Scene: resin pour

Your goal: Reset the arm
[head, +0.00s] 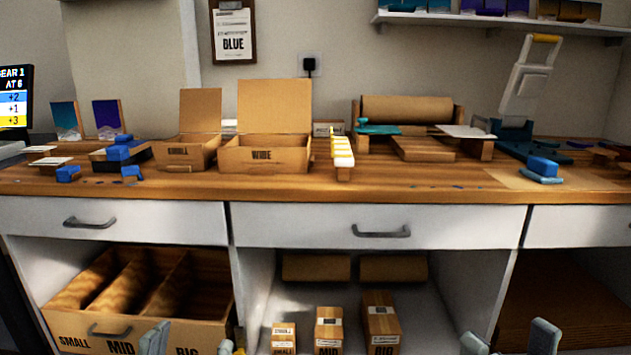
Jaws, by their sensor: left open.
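My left gripper (190,343) shows at the bottom edge, left of the middle. Its two grey fingertips stand apart with nothing between them, in front of the lower compartment bin. My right gripper (509,340) shows at the bottom edge on the right. Its fingertips are also apart, with nothing seen between them. Both grippers are below the drawers and seem clear of the furniture. The rest of both grippers and both arms is cut off by the frame.
A wooden worktop (400,188) carries a box marked WIDE (262,157), a smaller open box (184,152) and blue pieces. Below the drawers (375,220) stand a divided bin (75,318) and small cartons (380,322).

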